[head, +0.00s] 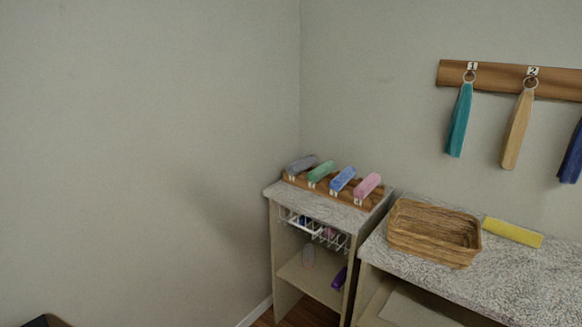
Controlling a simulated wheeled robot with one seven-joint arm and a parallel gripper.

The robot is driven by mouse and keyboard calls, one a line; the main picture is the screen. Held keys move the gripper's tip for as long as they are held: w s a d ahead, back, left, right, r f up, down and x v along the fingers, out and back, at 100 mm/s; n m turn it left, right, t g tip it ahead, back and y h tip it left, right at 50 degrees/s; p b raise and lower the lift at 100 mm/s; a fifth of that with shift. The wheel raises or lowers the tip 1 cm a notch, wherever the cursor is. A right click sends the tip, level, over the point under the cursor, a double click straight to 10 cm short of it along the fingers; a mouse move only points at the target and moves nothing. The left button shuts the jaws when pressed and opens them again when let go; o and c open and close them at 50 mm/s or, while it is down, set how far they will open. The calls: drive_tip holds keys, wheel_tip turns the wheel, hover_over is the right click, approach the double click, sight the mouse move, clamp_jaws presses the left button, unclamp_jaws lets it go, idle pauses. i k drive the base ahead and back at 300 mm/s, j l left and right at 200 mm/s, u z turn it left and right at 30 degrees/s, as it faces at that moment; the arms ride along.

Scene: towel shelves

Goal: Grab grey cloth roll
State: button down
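The grey cloth roll (302,164) lies at the left end of a row of rolls on top of the small shelf unit (281,190) in the head view. It rests on a wooden rack (377,198) with small labels along its front. A green roll (322,171) is just to its right, followed by a blue roll (343,179) and a pink roll (368,186). My gripper is not in view.
A wicker basket (433,233) and a yellow folded cloth (512,232) sit on the counter (510,276) to the right. Hanging towels (460,119) line a wall rail above. A wire basket (304,224) hangs under the shelf top. The wall at left is bare.

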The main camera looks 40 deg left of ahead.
sight(293, 169)
drive_tip(key=u, duration=1.5)
drive_tip(key=i+j+z, duration=0.1)
drive_tip(key=j, duration=0.25)
drive_tip(key=i+j+z, duration=0.15)
drive_tip(key=i+j, duration=0.15)
drive_tip(key=i+j+z, duration=0.1)
drive_tip(key=j, duration=0.35)
drive_tip(key=i, duration=0.05)
